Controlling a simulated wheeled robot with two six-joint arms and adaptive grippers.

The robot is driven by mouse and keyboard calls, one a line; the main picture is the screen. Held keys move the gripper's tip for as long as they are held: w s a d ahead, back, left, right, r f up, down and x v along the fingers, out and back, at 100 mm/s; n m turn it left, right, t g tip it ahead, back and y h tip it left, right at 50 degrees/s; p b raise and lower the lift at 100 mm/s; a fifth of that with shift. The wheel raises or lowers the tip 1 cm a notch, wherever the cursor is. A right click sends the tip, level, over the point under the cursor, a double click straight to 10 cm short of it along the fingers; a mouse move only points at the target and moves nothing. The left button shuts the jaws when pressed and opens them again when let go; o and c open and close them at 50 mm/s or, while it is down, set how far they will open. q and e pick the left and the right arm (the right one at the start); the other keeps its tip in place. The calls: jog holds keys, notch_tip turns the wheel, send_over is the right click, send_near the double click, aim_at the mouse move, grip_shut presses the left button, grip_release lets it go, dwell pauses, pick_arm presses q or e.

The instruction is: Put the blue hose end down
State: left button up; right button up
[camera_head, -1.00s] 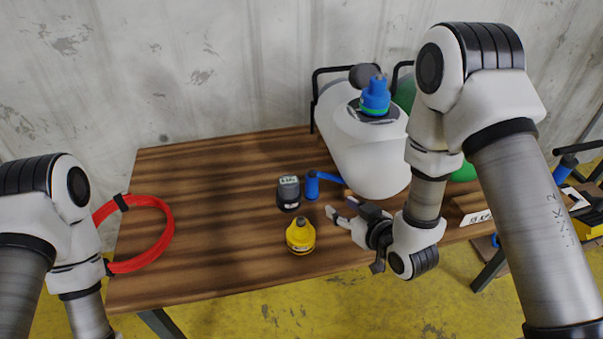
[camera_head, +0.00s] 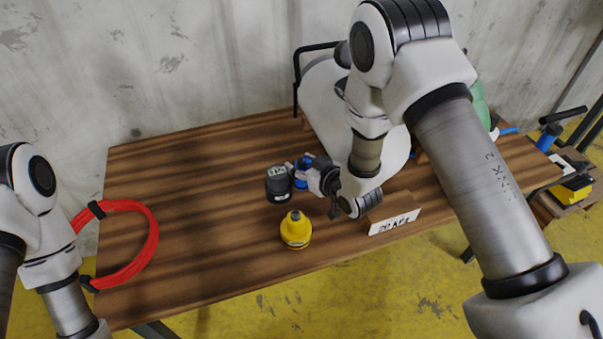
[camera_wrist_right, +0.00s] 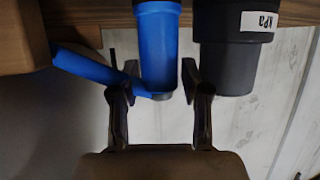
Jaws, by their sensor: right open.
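The blue hose end (camera_wrist_right: 158,45) stands upright on the wooden table, and its hose (camera_wrist_right: 88,68) runs off to the left in the right wrist view. In the head view the hose end (camera_head: 301,170) is partly hidden by my right gripper (camera_head: 305,172). My right gripper is open, and in the wrist view its fingers (camera_wrist_right: 160,82) lie on either side of the hose end's lower part in the picture. I cannot tell whether they touch it. My left gripper is out of view; only its arm shows at the left.
A dark grey cap labelled kPa (camera_head: 278,184) stands close beside the hose end. A yellow cap (camera_head: 296,230) is nearer the front edge. A red hose coil (camera_head: 148,240) lies left, a white tank (camera_head: 320,95) stands behind, and a labelled wooden block (camera_head: 393,220) is right. The table's middle-left (camera_head: 200,190) is clear.

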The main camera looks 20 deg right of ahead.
grip_shut()
jog(key=shift+r, duration=0.15)
